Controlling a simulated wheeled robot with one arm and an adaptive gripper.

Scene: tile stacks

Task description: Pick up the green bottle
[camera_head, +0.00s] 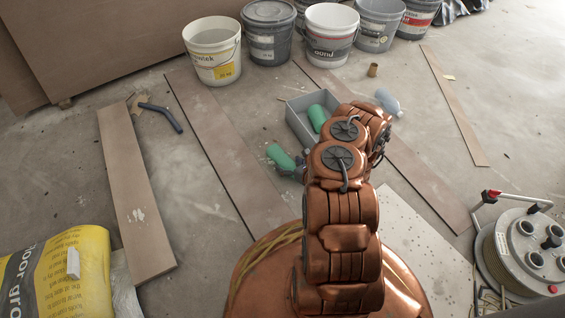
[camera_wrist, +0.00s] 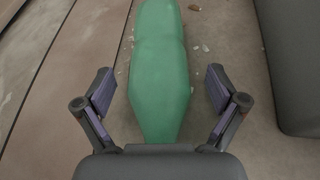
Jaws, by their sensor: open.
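A green bottle (camera_head: 280,156) lies on the floor, just left of my arm in the head view. In the wrist view the green bottle (camera_wrist: 158,65) runs lengthwise up the middle of the picture. My gripper (camera_wrist: 160,88) is open, with one finger on each side of the bottle and a visible gap on both sides. Whether the fingers are low enough to be level with the bottle is hard to tell. In the head view my arm hides most of the gripper. A second green object (camera_head: 317,117) lies inside a grey bin.
The grey bin (camera_head: 299,125) stands close behind the bottle; its side (camera_wrist: 291,70) is at the right in the wrist view. Wooden planks (camera_head: 215,140) lie on the floor. Several buckets (camera_head: 213,60) stand at the back. A cable reel (camera_head: 525,250) is at the right.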

